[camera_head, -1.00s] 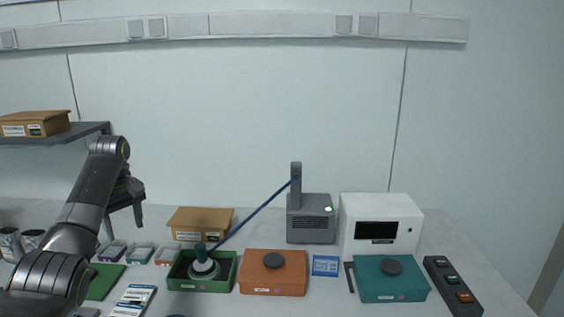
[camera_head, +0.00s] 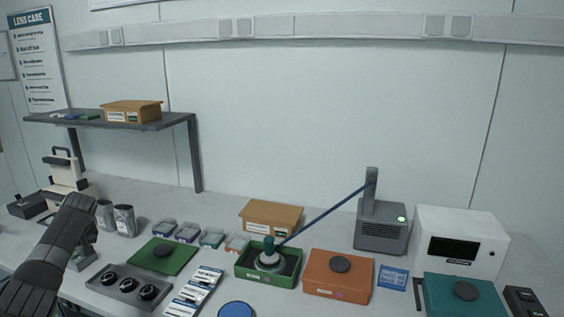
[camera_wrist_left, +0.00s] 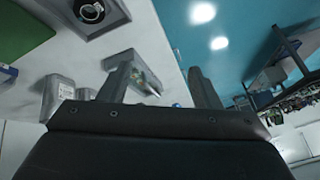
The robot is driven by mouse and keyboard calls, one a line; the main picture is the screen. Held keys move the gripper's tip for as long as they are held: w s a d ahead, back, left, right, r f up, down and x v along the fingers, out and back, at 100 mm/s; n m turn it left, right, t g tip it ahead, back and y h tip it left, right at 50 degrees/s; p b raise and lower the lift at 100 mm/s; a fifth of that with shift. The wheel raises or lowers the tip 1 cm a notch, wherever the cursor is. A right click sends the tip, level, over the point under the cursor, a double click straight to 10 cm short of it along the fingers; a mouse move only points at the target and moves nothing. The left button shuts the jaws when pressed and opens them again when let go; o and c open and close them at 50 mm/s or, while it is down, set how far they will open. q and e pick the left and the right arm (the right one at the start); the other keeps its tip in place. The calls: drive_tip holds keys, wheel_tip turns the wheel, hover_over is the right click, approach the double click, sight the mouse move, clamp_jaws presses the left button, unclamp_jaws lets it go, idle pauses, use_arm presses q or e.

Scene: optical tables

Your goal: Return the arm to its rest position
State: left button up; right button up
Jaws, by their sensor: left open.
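My left arm (camera_head: 55,255) shows at the lower left of the head view, raised over the table's left end. My left gripper (camera_wrist_left: 161,77) shows in the left wrist view with its two fingers spread apart. Nothing is held between them, though a grey object on the surface shows behind them. In the head view I cannot make out the fingers. My right gripper is in neither view.
A tray with black rings (camera_head: 134,287), a green mat (camera_head: 182,257) and silver cans (camera_head: 124,220) are near the arm. A green box (camera_head: 283,281), orange box (camera_head: 322,286) and teal box (camera_head: 440,290) stand rightward. A shelf (camera_head: 165,124) rises behind.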

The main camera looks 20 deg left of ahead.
use_arm(q)
drive_tip(key=s+a+f+m+y, duration=0.25)
drive_tip(key=s+a+f, duration=0.25)
drive_tip(key=s+f, duration=0.4)
drive_tip(key=s+a+f+m+y, duration=0.1)
drive_tip(key=s+a+f+m, duration=0.35)
drive_tip(key=s+f, duration=0.45)
drive_tip(key=s+a+f+m+t, duration=0.15)
drive_tip(key=s+f+m, duration=0.25)
drive_tip(key=s, duration=0.7)
drive_tip(key=s+a+f+m+t, duration=0.15)
drive_tip(key=s+f+m, duration=0.25)
drive_tip(key=s, duration=0.8)
drive_tip(key=s+d+f+n+g+h, duration=0.1)
drive_tip(key=s+d+f+h, duration=0.1)
drive_tip(key=d+f, duration=0.85)
drive_tip(key=s+d+f+g+h, duration=0.1)
drive_tip(key=s+d+f+h, duration=0.15)
drive_tip(key=d+f, duration=0.75)
drive_tip(key=d+f+h, duration=0.1)
drive_tip(key=d+f, duration=0.2)
drive_tip(key=d, duration=0.9)
drive_tip(key=d+f+n+h, duration=0.1)
drive_tip(key=d+f, duration=0.3)
drive_tip(key=d, duration=0.8)
drive_tip(key=d+f+n+h, duration=0.1)
drive_tip(key=d+f+h, duration=0.1)
drive_tip(key=d, duration=0.9)
drive_tip(key=shift+s+d+f, duration=0.4)
drive_tip(key=shift+f, duration=0.35)
